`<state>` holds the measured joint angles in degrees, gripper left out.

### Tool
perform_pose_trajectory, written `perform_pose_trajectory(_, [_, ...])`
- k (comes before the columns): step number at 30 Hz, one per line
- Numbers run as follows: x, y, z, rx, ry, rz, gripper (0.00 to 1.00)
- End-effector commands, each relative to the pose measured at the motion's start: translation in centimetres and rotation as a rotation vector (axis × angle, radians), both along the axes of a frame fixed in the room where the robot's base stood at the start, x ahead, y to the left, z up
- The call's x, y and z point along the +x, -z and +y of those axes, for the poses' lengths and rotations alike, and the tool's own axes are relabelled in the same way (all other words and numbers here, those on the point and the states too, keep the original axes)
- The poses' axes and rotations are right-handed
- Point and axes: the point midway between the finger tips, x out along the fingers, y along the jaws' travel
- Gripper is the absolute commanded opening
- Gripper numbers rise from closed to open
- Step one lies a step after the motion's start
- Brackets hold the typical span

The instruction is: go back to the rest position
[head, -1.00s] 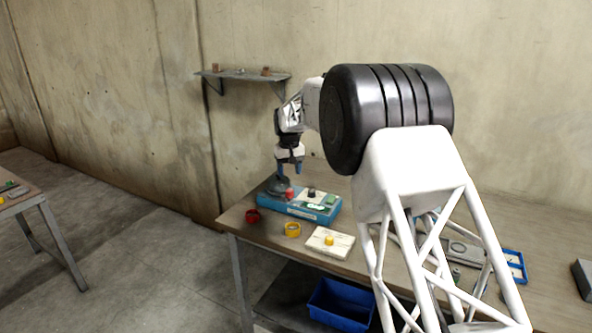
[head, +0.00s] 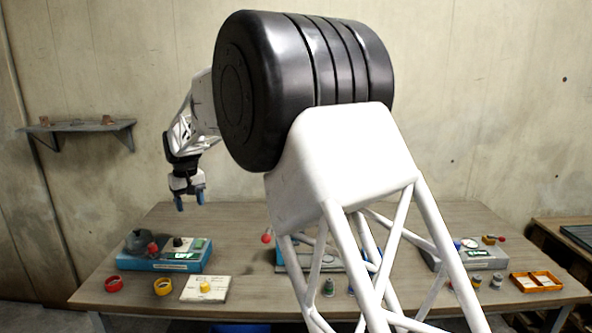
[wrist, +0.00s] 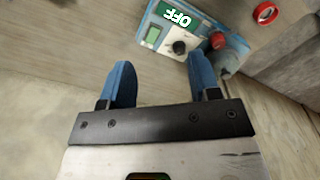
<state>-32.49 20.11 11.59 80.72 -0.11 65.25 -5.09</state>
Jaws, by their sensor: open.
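My gripper (head: 190,202) hangs above the back left of the workbench, its blue fingers apart and empty. In the wrist view the two blue fingers (wrist: 163,85) also stand apart with bare bench between them. A blue box (head: 183,262) with a red knob, a black knob and a small green display sits below my gripper on the bench. In the wrist view the box (wrist: 160,30) shows the word OFF beside its black knob. My gripper is clear of the box and touches nothing.
A red ring (head: 114,284), a yellow ring (head: 163,287) and a white plate with a yellow button (head: 205,290) lie at the bench's front left. A grey device (head: 478,258) and an orange tray (head: 536,282) are at right. A wall shelf (head: 82,128) is at left. My arm hides the bench's middle.

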Motion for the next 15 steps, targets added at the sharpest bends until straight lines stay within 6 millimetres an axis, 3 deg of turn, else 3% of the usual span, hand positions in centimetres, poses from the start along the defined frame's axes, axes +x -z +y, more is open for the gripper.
perform_pose_trajectory(3, [-1.1,-1.9,-3.9,0.006,0.035,-0.01,0.57])
perform_pose_trajectory(15, [-6.2,-6.3,-15.8,0.02,0.145,-0.038,0.57])
